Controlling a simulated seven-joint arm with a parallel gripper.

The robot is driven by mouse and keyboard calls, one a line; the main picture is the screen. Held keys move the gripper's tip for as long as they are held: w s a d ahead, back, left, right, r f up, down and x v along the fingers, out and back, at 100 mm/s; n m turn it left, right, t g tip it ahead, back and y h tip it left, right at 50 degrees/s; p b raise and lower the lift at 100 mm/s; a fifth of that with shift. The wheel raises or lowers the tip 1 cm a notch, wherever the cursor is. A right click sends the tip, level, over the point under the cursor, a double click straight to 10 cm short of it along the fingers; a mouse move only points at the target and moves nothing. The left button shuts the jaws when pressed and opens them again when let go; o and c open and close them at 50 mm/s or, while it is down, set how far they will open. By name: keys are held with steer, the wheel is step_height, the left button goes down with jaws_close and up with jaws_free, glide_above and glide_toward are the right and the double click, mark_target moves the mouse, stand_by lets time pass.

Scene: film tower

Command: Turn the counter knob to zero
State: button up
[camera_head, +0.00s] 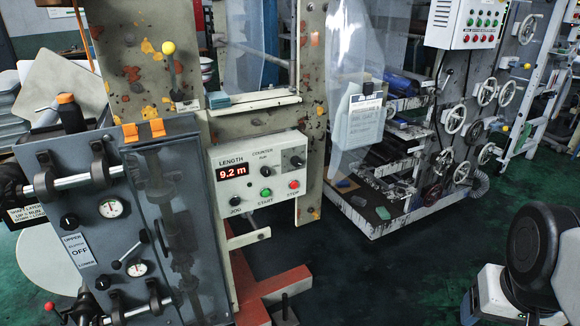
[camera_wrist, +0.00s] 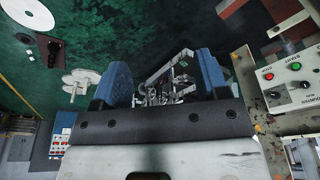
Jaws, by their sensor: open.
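The grey control box (camera_head: 220,158) stands on the machine frame in the head view. Its red LENGTH display (camera_head: 230,172) reads 9.2 m. The counter knob (camera_head: 266,170) is a small knob under the words COUNTER and RUN; its exact pointing is too small to tell. The box shows upside down at the right edge of the wrist view, with the counter knob (camera_wrist: 304,84) there. My gripper (camera_wrist: 158,80) has its blue fingers apart, with nothing held between them. It is apart from the box and does not show in the head view.
A second black knob (camera_head: 297,161), a green START button (camera_head: 266,192), a red STOP button (camera_head: 293,185) and a black JOG knob (camera_head: 235,201) sit close around it. A grey unit with gauges (camera_head: 90,240) stands left.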

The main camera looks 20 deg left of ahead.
steer(key=w+a, duration=0.1)
steer(key=w, duration=0.2)
steer(key=w+a+t, duration=0.1)
steer(key=w, duration=0.3)
steer(key=w+a+n+t, duration=0.1)
steer(key=w, duration=0.2)
steer(key=shift+w, duration=0.35)
steer(key=shift+c, duration=0.4)
steer(key=w+a+f+n+t+y, duration=0.1)
steer(key=w+a+n+t+y, duration=0.15)
steer(key=w+a, duration=0.7)
steer(key=w+a+f+n+t+y, duration=0.1)
steer(key=w+a+f+t, duration=0.15)
steer(key=w+a, duration=0.65)
steer(key=n+t+y, duration=0.3)
steer(key=n+y, duration=0.2)
steer(key=y, duration=0.5)
glide_toward(267, 174)
steer(key=x, duration=0.2)
steer(key=shift+a+r+h, duration=0.15)
steer(key=shift+h, duration=0.1)
steer(key=shift+w, duration=0.1)
steer(key=shift+x, duration=3.8)
